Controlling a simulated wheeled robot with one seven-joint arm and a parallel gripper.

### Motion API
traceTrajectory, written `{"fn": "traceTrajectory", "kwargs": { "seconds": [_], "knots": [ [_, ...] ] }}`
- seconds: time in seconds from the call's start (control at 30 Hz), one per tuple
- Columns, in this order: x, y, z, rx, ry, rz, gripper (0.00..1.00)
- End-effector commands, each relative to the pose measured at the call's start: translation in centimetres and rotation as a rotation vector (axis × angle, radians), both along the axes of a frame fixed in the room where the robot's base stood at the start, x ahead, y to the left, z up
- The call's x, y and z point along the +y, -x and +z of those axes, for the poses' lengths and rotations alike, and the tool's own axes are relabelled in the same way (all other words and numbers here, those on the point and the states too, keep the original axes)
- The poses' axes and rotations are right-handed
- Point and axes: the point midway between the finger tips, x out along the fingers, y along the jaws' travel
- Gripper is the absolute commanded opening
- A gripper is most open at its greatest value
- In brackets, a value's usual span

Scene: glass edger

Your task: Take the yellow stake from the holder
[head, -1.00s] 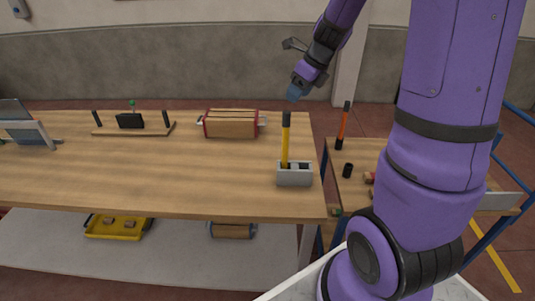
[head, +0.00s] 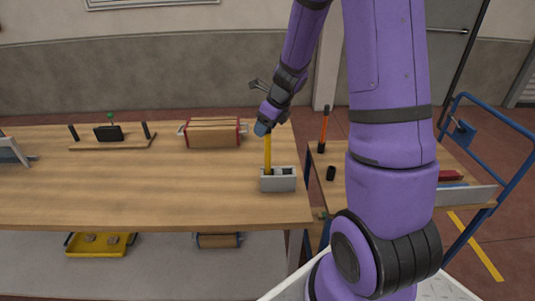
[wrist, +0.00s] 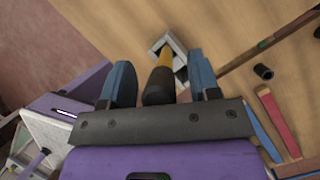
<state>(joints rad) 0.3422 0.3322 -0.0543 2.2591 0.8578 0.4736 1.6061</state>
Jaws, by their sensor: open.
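The yellow stake (head: 268,156) stands upright in the grey holder (head: 278,185) near the right end of the wooden workbench. My gripper (head: 262,129) is at the stake's top end and hides it in the head view. In the wrist view, my gripper (wrist: 160,85) is open, with one blue finger on each side of the stake's dark top (wrist: 158,88). The fingers look apart from the stake. The grey holder (wrist: 163,45) shows beyond it.
A wooden box with red edges (head: 212,134) and a board with dark posts (head: 112,143) stand further back on the workbench (head: 130,190). At right, a cart carries an orange stake (head: 324,128) and a black cylinder (head: 331,173).

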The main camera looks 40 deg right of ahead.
Motion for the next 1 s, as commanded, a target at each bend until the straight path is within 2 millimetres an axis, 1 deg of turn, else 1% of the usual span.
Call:
{"fn": "traceTrajectory", "kwargs": {
  "seconds": [0.07,0.27,0.37,0.4,0.47,0.5,0.53,0.83,0.93,1.0],
  "knots": [
    [0.0,-0.1,-0.3,0.000,0.001,-0.001,0.56],
    [0.1,-0.1,-0.3,0.000,0.001,0.000,0.56],
    [0.1,-0.1,-0.3,0.000,0.001,0.000,0.35],
    [0.1,-0.1,-0.3,0.000,0.001,0.000,0.26],
    [0.1,-0.1,-0.3,0.000,0.000,0.000,0.12],
    [0.1,-0.1,-0.3,0.000,0.000,0.000,0.03],
    [0.1,-0.1,-0.3,0.000,0.000,0.000,0.00],
    [0.1,-0.1,-0.1,-0.001,0.001,0.000,0.00],
    [0.1,-0.2,0.8,-0.003,0.002,0.004,0.00],
    [0.1,-0.2,1.8,-0.005,0.003,0.003,0.00]
  ]
}}
